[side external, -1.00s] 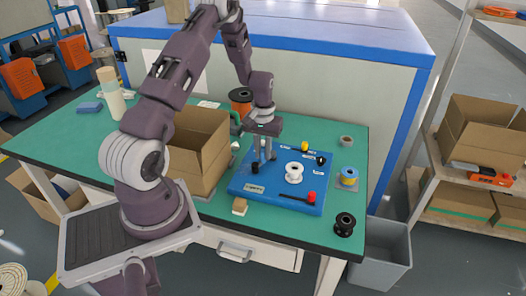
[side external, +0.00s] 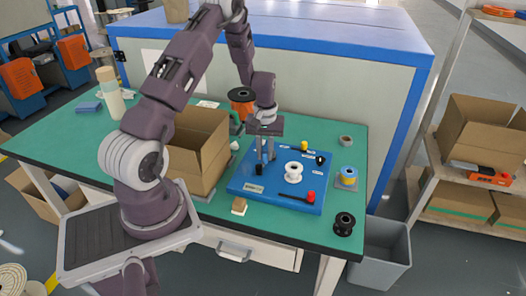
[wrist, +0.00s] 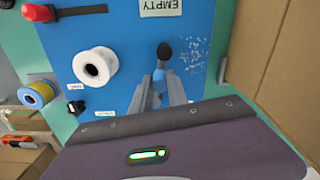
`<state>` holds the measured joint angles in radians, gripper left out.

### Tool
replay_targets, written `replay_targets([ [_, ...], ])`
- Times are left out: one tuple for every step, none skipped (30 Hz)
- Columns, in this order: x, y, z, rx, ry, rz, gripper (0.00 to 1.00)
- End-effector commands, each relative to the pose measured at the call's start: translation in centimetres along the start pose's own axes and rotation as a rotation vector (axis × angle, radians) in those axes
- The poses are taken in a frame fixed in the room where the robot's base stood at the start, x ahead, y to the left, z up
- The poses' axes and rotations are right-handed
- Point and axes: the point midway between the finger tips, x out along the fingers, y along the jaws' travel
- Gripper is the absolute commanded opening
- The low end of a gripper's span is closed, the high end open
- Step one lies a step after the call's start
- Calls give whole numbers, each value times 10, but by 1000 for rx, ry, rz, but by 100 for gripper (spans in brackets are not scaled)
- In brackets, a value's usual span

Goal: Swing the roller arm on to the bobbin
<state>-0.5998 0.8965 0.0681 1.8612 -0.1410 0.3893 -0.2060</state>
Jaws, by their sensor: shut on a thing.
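A white bobbin (side external: 293,172) stands upright on the blue board (side external: 245,185); it also shows in the wrist view (wrist: 95,66). My gripper (side external: 265,166) points down at the board, left of the bobbin and apart from it. In the wrist view my gripper (wrist: 160,85) has its fingers close together, at a black rounded piece (wrist: 164,51) that looks like the end of the roller arm. The fingers hide most of what they hold, and the arm's pivot cannot be made out. A red-handled black lever (side external: 311,197) lies at the board's front right.
A black knob (side external: 320,158) and a yellow piece (side external: 304,145) stand at the board's back. A blue-yellow spool (side external: 346,178) and black spool (side external: 343,224) sit to the right. An open cardboard box (side external: 202,155) stands close on the left.

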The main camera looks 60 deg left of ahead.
Motion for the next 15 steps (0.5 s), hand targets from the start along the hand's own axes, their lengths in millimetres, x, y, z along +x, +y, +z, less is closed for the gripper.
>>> replay_targets([
  [-1,3,1,-35,1,1,0],
  [-1,4,2,-62,1,1,0],
  [-1,6,2,-101,1,1,0],
  [-1,8,3,-128,1,1,0],
  [-1,9,3,-156,1,1,0],
  [-1,11,3,-195,1,1,0],
  [-1,12,4,-225,1,1,0],
  [-1,14,4,-252,1,1,0],
  [-1,16,4,-290,1,1,0],
  [-1,17,4,-318,1,1,0],
  [-1,19,4,-344,1,1,0],
  [-1,20,4,-380,1,1,0],
  [-1,22,4,-407,1,1,0],
  [-1,24,4,-432,2,2,0],
  [-1,25,4,-465,2,1,0],
])
